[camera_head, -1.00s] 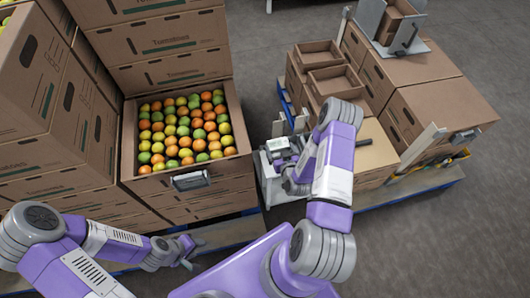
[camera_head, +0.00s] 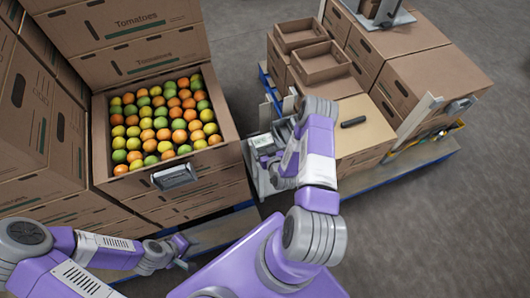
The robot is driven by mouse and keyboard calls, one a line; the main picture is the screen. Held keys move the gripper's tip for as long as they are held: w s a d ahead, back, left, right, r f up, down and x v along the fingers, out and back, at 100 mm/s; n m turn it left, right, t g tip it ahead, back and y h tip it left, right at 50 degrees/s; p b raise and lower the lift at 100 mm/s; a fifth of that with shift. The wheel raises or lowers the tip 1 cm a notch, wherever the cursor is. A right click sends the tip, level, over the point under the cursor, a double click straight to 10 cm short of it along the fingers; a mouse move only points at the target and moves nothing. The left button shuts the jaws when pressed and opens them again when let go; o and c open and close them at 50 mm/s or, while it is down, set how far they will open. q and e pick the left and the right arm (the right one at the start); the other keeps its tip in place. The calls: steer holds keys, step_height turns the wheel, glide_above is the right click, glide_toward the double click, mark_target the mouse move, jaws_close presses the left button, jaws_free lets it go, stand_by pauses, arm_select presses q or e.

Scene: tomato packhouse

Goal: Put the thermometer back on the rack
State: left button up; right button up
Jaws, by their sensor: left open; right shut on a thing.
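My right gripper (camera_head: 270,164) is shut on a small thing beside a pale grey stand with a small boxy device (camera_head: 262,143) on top. The gripper and my purple forearm mostly hide what it holds, so I cannot make out its shape. I cannot clearly make out the thermometer or the rack. A small black elongated object (camera_head: 353,122) lies on a closed cardboard box (camera_head: 366,139) just right of my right arm. My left gripper (camera_head: 182,247) is open and empty, low in front of the tomato boxes.
Empty trays (camera_head: 321,62) and large boxes (camera_head: 431,87) stand on a blue pallet at right. The right foreground floor is clear.

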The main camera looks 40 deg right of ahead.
step_height(320, 180, down, 4)
steer(key=shift+b, duration=0.65)
steer(key=shift+r, duration=0.15)
steer(key=shift+f, duration=0.2)
steer(key=o, duration=0.9)
steer(key=shift+c, duration=0.2)
steer(key=shift+r, duration=0.1)
